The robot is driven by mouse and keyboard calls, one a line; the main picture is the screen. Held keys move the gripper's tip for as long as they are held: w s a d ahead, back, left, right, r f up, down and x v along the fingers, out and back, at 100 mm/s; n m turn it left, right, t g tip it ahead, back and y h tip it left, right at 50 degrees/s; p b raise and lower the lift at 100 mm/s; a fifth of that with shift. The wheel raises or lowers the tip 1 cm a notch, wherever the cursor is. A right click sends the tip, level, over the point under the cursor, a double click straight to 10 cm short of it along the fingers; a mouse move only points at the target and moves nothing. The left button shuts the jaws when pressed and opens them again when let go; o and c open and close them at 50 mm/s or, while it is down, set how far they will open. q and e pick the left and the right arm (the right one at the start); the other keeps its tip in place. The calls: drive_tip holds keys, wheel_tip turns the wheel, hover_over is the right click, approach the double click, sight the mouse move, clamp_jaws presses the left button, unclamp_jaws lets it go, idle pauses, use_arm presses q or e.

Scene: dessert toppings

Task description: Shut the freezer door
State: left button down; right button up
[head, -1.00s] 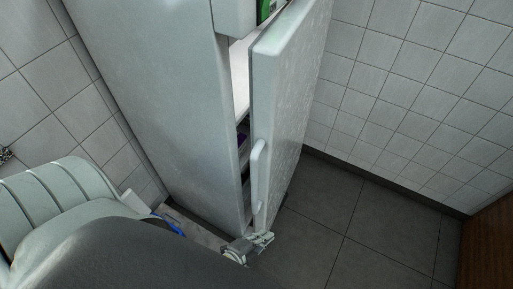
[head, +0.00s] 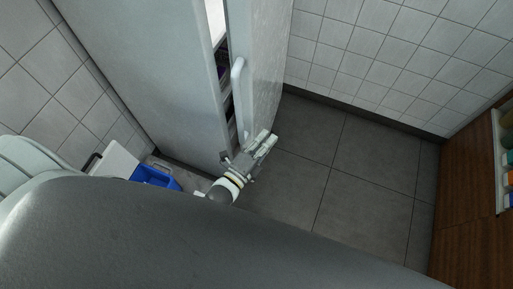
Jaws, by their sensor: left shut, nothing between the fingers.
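The white freezer (head: 150,70) stands upright at the upper left in the head view. Its door (head: 262,60) is partly open, with a narrow dark and white gap showing between door and body. The door has a long vertical handle (head: 238,95). My left gripper (head: 268,143) is shut and empty. It is near the bottom end of the handle and the lower part of the door; I cannot tell whether it touches the door. My right gripper is not in view.
Grey tiled floor (head: 340,175) is free to the right of the door. A white tiled wall (head: 380,60) stands behind. A wooden cabinet (head: 475,200) with goods on a shelf is at the right edge. A blue container (head: 155,178) sits low at the left.

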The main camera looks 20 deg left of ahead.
use_arm(q)
drive_tip(key=w+a, duration=0.1)
drive_tip(key=w+a+p, duration=0.1)
drive_tip(key=a, duration=0.1)
drive_tip(key=shift+a, duration=0.2)
drive_tip(key=shift+s, duration=0.1)
